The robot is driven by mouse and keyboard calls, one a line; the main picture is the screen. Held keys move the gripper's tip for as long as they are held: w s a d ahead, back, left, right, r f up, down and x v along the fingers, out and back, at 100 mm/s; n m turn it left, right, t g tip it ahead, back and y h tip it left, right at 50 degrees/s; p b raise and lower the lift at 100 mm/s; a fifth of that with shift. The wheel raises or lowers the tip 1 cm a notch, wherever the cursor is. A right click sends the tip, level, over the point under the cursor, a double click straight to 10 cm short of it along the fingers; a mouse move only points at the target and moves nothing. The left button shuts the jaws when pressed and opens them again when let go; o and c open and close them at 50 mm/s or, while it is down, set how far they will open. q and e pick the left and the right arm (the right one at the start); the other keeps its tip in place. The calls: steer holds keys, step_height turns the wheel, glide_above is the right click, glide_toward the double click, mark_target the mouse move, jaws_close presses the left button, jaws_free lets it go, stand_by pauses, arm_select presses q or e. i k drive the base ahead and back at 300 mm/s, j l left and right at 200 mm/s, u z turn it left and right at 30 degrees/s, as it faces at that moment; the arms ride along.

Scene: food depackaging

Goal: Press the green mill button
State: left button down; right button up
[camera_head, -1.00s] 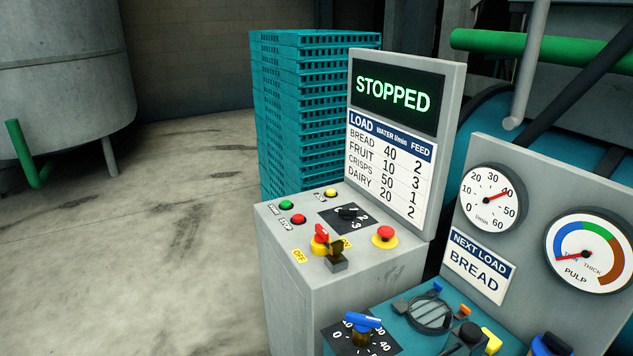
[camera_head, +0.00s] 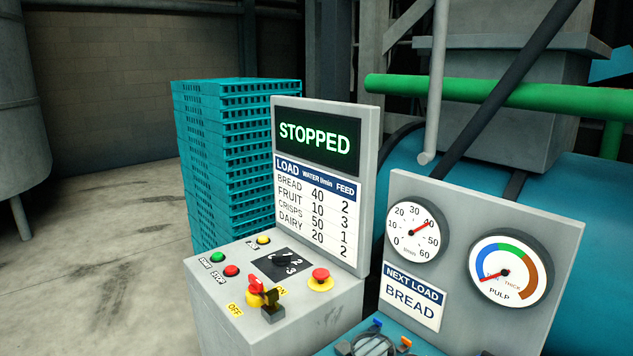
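The green mill button (camera_head: 217,257) is on the top of the grey control box (camera_head: 232,317), at its far left corner, beside a red button (camera_head: 231,271). The screen (camera_head: 314,138) above the box reads STOPPED in green. A red and yellow isolator switch (camera_head: 256,290) with a padlock-like dark piece (camera_head: 272,306) stands near the front of the box, between OFF and ON labels. Neither of my grippers is in view.
A red mushroom button on yellow (camera_head: 320,278), a dark feed dial (camera_head: 283,264) and a yellow button (camera_head: 263,240) share the box top. Teal crates (camera_head: 212,165) stand behind. Right are a water gauge (camera_head: 414,231), a pulp gauge (camera_head: 507,271) and a NEXT LOAD BREAD sign (camera_head: 411,300).

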mark_target(218, 256)
steer(key=j+z, duration=0.25)
steer(key=z, duration=0.2)
steer(key=i+j+z, duration=0.1)
steer(key=j+z, duration=0.15)
steer(key=z, duration=0.2)
steer(key=j+z, duration=0.2)
steer(key=j, duration=0.35)
steer(key=k+j+z, duration=0.2)
steer(key=j, duration=0.35)
steer(key=j+z, duration=0.15)
steer(key=j, duration=0.9)
steer(key=k+j, duration=0.15)
steer(key=j, duration=0.75)
steer(key=k+z, duration=0.05)
